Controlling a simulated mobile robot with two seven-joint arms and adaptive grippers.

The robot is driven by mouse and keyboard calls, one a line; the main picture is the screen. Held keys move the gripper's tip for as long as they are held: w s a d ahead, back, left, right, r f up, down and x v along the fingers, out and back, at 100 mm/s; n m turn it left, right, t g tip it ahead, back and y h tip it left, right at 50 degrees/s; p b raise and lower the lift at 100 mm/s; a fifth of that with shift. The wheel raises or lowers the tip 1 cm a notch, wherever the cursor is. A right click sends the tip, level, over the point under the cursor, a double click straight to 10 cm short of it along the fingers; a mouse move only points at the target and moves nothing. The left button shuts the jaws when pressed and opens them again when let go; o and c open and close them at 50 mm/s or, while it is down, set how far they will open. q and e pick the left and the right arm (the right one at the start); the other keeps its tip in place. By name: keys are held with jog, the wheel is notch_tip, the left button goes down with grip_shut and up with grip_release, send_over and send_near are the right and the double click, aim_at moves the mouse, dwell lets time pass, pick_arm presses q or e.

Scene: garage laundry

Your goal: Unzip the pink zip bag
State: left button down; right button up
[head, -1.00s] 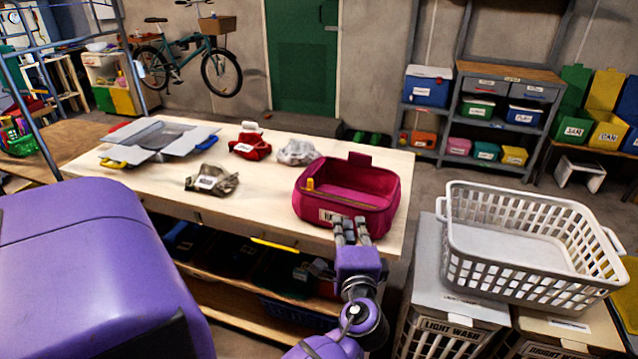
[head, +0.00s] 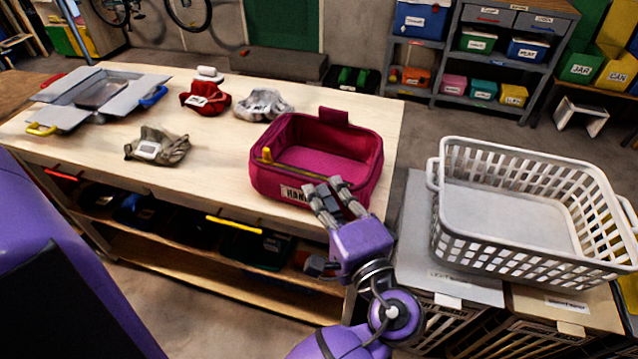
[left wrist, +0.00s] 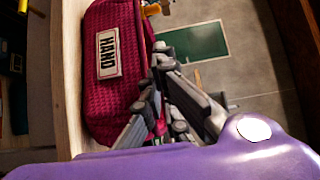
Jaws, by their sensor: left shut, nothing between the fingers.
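The pink zip bag (head: 270,185) stands on the table's near right part, its top open and its inside showing empty. A yellow pull (head: 266,155) sits at the left end of its near rim. A tab (head: 333,117) rises from the far rim. The front label, partly hidden by my fingers, reads HAND in the left wrist view (left wrist: 108,54). My left gripper (head: 327,188) is at the bag's front wall, right of the label, shut with nothing held. In the left wrist view, its fingers (left wrist: 155,90) are close beside the bag; contact is unclear. My right gripper is not in view.
The wooden table (head: 215,150) also holds a grey open-flapped box (head: 68,112), a red bundle (head: 205,98), a white bundle (head: 262,104) and a khaki bundle (head: 158,146). A white laundry basket (head: 530,255) stands on hampers at the right.

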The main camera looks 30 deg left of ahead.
aim_at(292, 169)
pick_arm(q)
jog(key=p+x, duration=0.1)
jog(key=x, duration=0.6)
jog(key=shift+w+a+r, duration=0.15)
jog(key=shift+w+a, duration=0.1)
jog(key=shift+w, duration=0.05)
jog(key=shift+s+a+p, duration=0.2)
jog(key=shift+a+p, duration=0.25)
jog(key=shift+a, duration=0.8)
jog(key=shift+s+a, duration=0.15)
jog(key=shift+a, duration=0.4)
jog(key=shift+a+f, duration=0.1)
jog(key=shift+f, duration=0.1)
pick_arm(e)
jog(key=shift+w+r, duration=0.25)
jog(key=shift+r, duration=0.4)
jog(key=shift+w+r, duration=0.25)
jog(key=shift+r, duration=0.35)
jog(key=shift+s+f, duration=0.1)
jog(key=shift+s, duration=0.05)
